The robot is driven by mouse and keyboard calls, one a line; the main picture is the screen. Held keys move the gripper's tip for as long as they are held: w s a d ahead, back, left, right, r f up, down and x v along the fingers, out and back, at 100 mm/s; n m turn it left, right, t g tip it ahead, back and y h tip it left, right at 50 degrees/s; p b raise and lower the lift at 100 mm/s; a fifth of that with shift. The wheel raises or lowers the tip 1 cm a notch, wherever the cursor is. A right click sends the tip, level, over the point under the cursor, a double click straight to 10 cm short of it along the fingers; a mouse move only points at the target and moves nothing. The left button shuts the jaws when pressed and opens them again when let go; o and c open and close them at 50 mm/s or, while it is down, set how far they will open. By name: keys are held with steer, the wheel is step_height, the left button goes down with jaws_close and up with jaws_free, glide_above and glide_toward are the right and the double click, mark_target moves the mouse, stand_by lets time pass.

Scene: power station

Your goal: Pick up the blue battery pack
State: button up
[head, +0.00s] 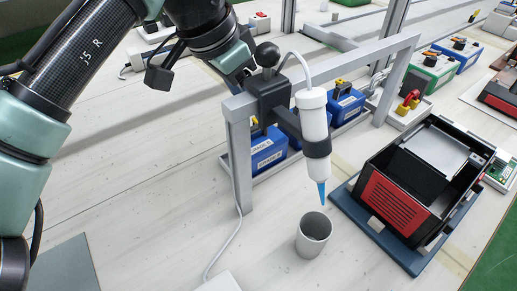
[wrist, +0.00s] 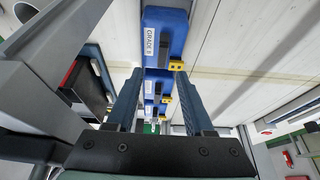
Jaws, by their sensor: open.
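Several blue battery packs stand in a row behind the grey frame in the head view, one at the left (head: 267,153) and one farther right (head: 346,107). In the wrist view, a large blue pack labelled "GRADE B" (wrist: 174,38) is at the top, with smaller-looking blue packs (wrist: 157,84) below it. Yellow and dark parts show on the packs. My gripper (wrist: 161,95) is open, and its two fingers frame the row with nothing held. In the head view its fingers are hidden behind the frame and dispenser clamp.
A grey frame (head: 240,165) with a white dispenser tube (head: 313,115) stands close in front of the packs. A grey cup (head: 313,235) is under its blue tip. A red and black open case (head: 400,200) sits on the right. The front-left bench is mostly clear.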

mark_target(256, 126)
steer(key=x, duration=0.1)
steer(key=b+x, duration=0.1)
steer(key=x, duration=0.2)
steer(key=shift+a+f+b, duration=0.15)
steer(key=shift+f+b, duration=0.25)
jaws_close()
steer(key=shift+r, duration=0.1)
stand_by(0.9)
